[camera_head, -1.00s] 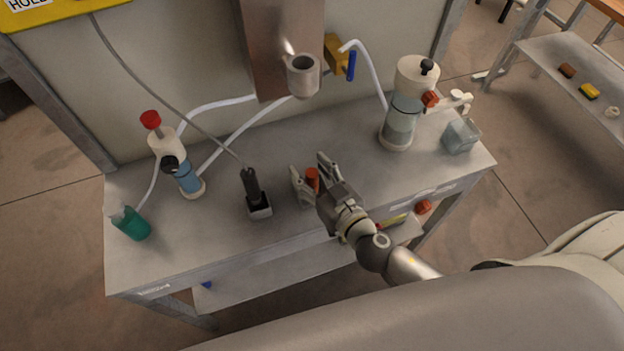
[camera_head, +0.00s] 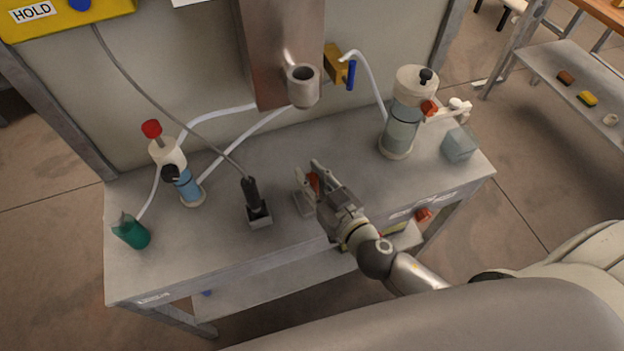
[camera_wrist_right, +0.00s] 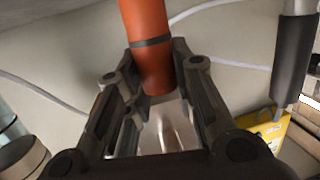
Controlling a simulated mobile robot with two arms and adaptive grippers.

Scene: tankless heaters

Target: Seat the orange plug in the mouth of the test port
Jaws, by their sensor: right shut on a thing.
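The orange plug (camera_head: 314,183) is between the fingers of my right gripper (camera_head: 311,175), low over the bench. The right wrist view shows the plug (camera_wrist_right: 152,45) as an orange cylinder with a dark band, with the fingers (camera_wrist_right: 158,85) shut on it. In the head view the fingers partly hide the plug. A grey block (camera_head: 304,204) is just below it; I cannot tell whether they touch. The cup-shaped metal port (camera_head: 303,88), which looks like the test port, is on the brown panel with its dark mouth facing up. It is behind and above my gripper. My left gripper is not in view.
A black-handled probe (camera_head: 252,195) stands in a holder left of my gripper. A blue-filled cylinder (camera_head: 187,185) and green cup (camera_head: 131,232) are farther left. A clear canister (camera_head: 402,125) and clear box (camera_head: 460,143) stand right. White hoses cross behind. The bench (camera_head: 355,160) is clear behind the gripper.

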